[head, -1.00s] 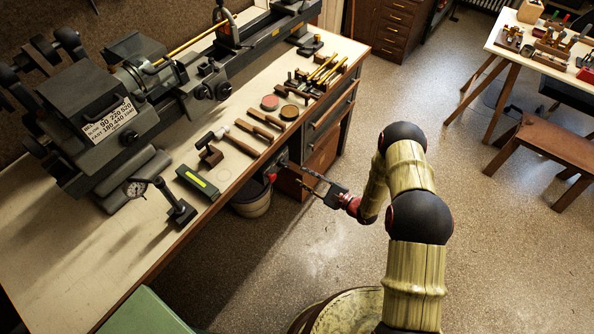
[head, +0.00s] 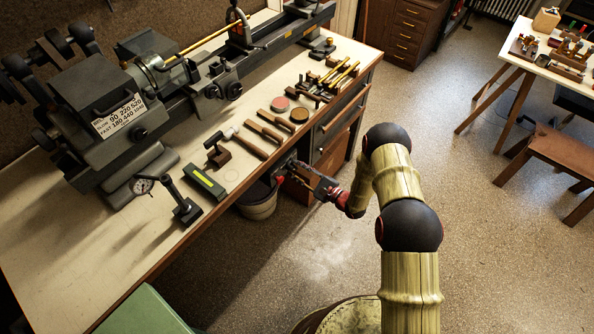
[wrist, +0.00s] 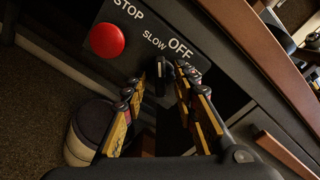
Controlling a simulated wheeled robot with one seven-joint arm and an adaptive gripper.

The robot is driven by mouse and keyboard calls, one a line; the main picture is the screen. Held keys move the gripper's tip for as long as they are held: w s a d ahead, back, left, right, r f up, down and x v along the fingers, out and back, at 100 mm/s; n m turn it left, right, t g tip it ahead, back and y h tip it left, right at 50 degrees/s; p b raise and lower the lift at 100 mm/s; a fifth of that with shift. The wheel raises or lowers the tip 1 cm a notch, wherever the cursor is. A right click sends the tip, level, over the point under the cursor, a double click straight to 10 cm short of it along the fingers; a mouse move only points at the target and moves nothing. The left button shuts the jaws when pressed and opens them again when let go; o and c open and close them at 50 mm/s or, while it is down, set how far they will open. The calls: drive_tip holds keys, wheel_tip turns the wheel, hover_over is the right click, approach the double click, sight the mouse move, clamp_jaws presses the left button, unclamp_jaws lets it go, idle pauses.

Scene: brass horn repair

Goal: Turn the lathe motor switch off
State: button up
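The lathe motor switch is a small dark knob (wrist: 160,72) with a pale mark, on a dark panel (wrist: 140,22) under the bench's front edge. The mark points up, near the gap between the SLOW and OFF labels; its exact setting is hard to tell. A label further right is hidden by a finger. A round red STOP button (wrist: 107,40) sits left of the knob. My gripper (wrist: 162,84) is open, its fingers on either side of the knob. I cannot tell whether they touch it. In the head view my gripper (head: 302,173) is at the panel, with the knob too small to see.
The lathe (head: 110,110) stands on the bench (head: 100,235), with hammers and other tools along its front edge. A bucket (head: 258,203) stands on the floor below the panel. Drawers (head: 335,130) are right of the panel. The floor to the right is open.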

drive_tip(key=shift+c, duration=0.8)
clamp_jaws()
drive_tip(key=shift+m, duration=0.3)
drive_tip(key=shift+m+b, duration=0.7)
drive_tip(key=shift+m, duration=2.9)
drive_tip(key=shift+o, duration=0.8)
unclamp_jaws()
